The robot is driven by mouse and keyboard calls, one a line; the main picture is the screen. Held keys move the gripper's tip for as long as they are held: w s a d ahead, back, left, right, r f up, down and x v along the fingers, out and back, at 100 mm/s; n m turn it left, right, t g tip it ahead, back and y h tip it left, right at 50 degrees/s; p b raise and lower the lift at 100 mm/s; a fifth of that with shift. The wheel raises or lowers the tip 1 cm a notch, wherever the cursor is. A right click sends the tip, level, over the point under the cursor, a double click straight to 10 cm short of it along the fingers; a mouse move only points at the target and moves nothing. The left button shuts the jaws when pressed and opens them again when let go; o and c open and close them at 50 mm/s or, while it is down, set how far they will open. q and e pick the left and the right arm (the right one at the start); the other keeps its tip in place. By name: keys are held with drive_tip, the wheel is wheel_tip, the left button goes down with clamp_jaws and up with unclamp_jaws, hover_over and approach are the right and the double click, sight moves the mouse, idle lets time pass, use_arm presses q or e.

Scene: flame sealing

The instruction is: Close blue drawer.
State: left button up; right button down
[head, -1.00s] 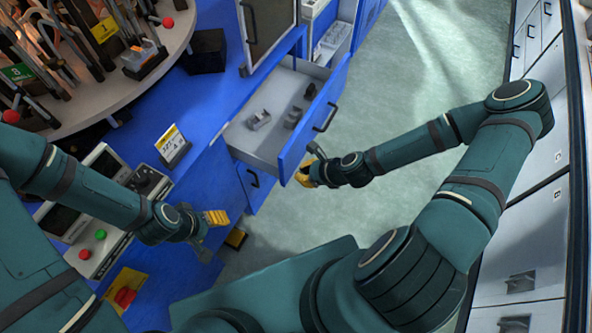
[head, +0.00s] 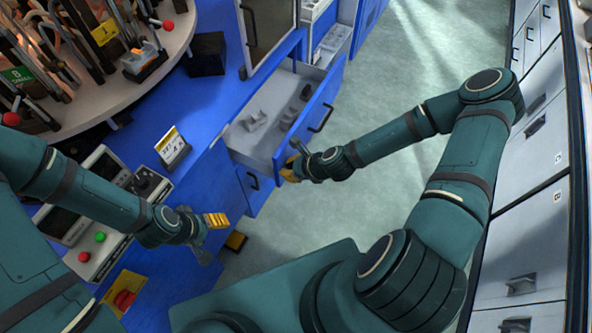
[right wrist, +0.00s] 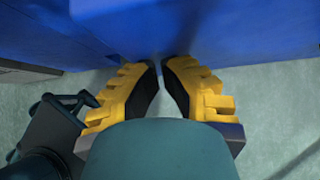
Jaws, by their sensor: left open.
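The blue drawer (head: 309,114) stands partly pulled out from the blue workbench. Its grey interior holds a few small grey parts (head: 253,121), and a dark handle (head: 322,118) is on its front. My right gripper (head: 288,172) is at the near, lower end of the drawer front. In the right wrist view my yellow fingertips (right wrist: 160,66) nearly meet, with nothing visible between them, close to a blue surface (right wrist: 215,35). I cannot tell whether they touch it. My left gripper (head: 217,220) is open and empty beside the workbench edge.
A second open drawer (head: 328,45) is farther back. A lower blue door (head: 252,180) is beneath the bench. A control box with buttons (head: 100,236) and a sign (head: 172,147) are on the bench. Grey cabinets (head: 525,220) line the right side; the floor between is clear.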

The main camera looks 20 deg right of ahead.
drive_tip(key=w+a, duration=0.3)
drive_tip(key=w, duration=0.1)
drive_tip(key=w+a, duration=0.4)
drive_tip(key=w, duration=0.1)
drive_tip(key=w+a, duration=0.4)
drive_tip(key=shift+w+a, duration=0.15)
drive_tip(key=shift+a, duration=0.05)
use_arm(q)
drive_tip(key=shift+r, duration=0.1)
use_arm(e)
drive_tip(key=shift+w+a, duration=0.1)
drive_tip(key=shift+w, duration=0.05)
drive_tip(key=shift+r, duration=0.1)
use_arm(q)
drive_tip(key=shift+s, duration=0.1)
